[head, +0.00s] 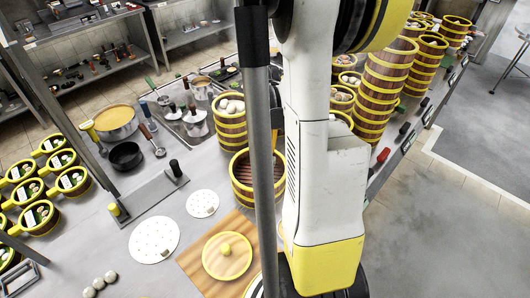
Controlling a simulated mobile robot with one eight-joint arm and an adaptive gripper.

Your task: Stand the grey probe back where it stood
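I cannot pick out the grey probe with certainty. A flat grey strip (146,195) lies on the counter, with a short yellow upright piece (114,209) at its near left end and a black upright piece (175,168) at its far right end. I cannot tell whether either is a probe. My white and yellow arm fills the middle of the view, and a grey pole stands in front of it. My gripper is not in view.
Wood-and-yellow steamer towers (388,85) stand at the right. An open steamer (243,178), a yellow lid (227,255) on a wooden board (190,261) and white perforated discs (154,239) are near. A pot (116,122) and black bowl (126,156) stand left.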

